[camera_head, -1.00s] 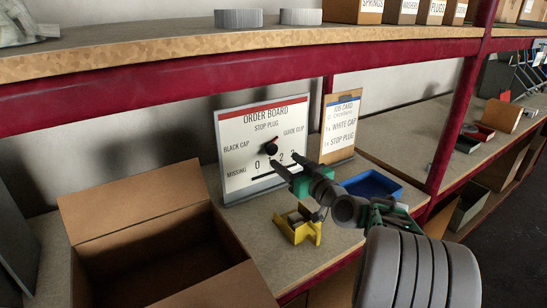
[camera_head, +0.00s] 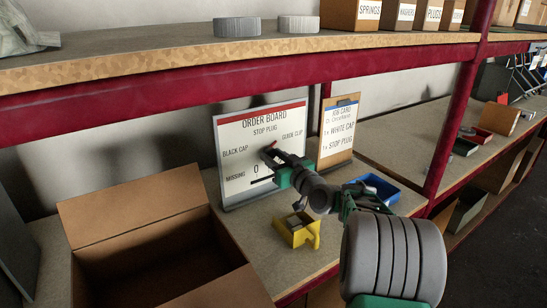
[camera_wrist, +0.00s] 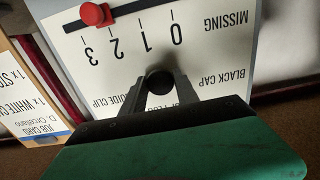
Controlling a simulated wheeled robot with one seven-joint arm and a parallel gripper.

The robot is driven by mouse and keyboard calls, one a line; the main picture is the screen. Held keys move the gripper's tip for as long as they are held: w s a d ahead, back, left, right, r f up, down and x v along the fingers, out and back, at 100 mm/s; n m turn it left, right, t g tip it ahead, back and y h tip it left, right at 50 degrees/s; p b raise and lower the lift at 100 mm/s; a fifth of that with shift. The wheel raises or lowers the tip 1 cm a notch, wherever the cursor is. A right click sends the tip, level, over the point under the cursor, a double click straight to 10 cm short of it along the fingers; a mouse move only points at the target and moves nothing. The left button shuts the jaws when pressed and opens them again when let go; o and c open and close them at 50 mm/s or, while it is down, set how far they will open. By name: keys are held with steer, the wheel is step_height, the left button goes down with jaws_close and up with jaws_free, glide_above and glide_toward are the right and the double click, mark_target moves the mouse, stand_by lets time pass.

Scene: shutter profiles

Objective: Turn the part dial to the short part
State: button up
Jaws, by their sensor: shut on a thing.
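The white order board (camera_head: 242,135) stands upright on the lower shelf, with Black Cap, Stop Plug and Guide Clip lettered around its part dial. My gripper (camera_head: 268,155) reaches the board and is shut on the dial's round black knob (camera_wrist: 159,82). A red pointer tip (camera_head: 273,145) shows above the fingers and appears to lean up and right, toward Guide Clip. In the wrist view the board is upside down, and my fingers partly cover Stop Plug and Guide Clip. The job card (camera_head: 339,128) lists 1x White Cap and 1x Stop Plug.
An open cardboard box (camera_head: 150,235) is at left. A yellow bin (camera_head: 297,231) and a blue tray (camera_head: 377,186) are near my arm. The upper shelf (camera_head: 200,78) overhangs the board.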

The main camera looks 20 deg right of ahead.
jaws_close()
steer(key=shift+f+n+b, duration=0.2)
steer(key=shift+n+b, duration=0.1)
steer(key=shift+b, duration=0.5)
steer(key=n+b, duration=0.9)
steer(key=b, duration=0.9)
steer(key=shift+d+b, duration=0.1)
steer(key=shift+b, duration=0.2)
steer(key=shift+r+n+b, duration=0.15)
steer(key=shift+n+b, duration=0.35)
steer(key=shift+n, duration=0.1)
steer(key=shift+r, duration=0.1)
